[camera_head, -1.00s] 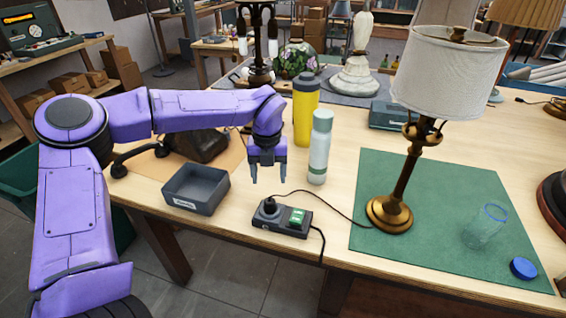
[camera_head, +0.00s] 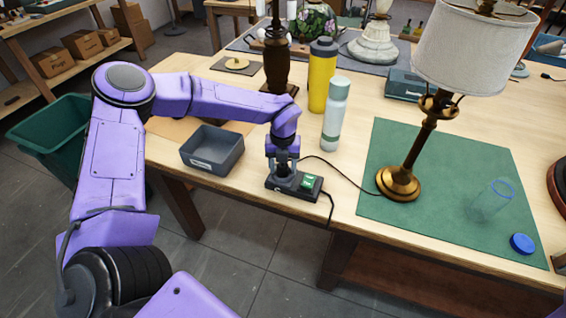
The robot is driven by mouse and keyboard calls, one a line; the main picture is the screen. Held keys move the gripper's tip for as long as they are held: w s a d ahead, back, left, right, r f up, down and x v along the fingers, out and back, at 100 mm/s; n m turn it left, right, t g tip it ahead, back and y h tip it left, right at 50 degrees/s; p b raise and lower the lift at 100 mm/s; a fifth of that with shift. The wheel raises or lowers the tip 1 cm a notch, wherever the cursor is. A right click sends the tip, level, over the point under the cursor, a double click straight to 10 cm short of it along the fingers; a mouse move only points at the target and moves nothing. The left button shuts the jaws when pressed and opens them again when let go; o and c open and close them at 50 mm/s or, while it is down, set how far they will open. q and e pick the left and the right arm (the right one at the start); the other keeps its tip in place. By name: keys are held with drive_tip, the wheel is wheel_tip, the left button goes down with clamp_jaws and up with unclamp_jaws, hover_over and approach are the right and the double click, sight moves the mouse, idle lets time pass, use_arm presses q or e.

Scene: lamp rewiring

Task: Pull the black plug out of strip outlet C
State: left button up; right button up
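The power strip (camera_head: 309,188), dark with a green-marked part, lies near the table's front edge. My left gripper (camera_head: 283,176) points down at the strip's left end, its fingertips low around the place of the black plug. The plug is mostly hidden by the fingers, and I cannot tell whether they are closed on it. A black cord runs from there to the brass lamp (camera_head: 400,182) on the green mat (camera_head: 455,165). Another cord drops from the strip's right end over the table edge. The outlet letters are too small to read. My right gripper is not in view.
A grey tray (camera_head: 212,165) stands left of the strip. A pale bottle (camera_head: 334,115) and a yellow bottle (camera_head: 321,78) stand behind it. A clear glass (camera_head: 490,200) and a blue lid (camera_head: 521,244) are on the mat's right side.

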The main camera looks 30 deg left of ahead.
use_arm(q)
drive_tip(key=c, duration=0.7)
drive_tip(key=shift+c, duration=0.2)
drive_tip(key=shift+r+p, duration=1.7)
drive_tip(key=shift+r, duration=0.6)
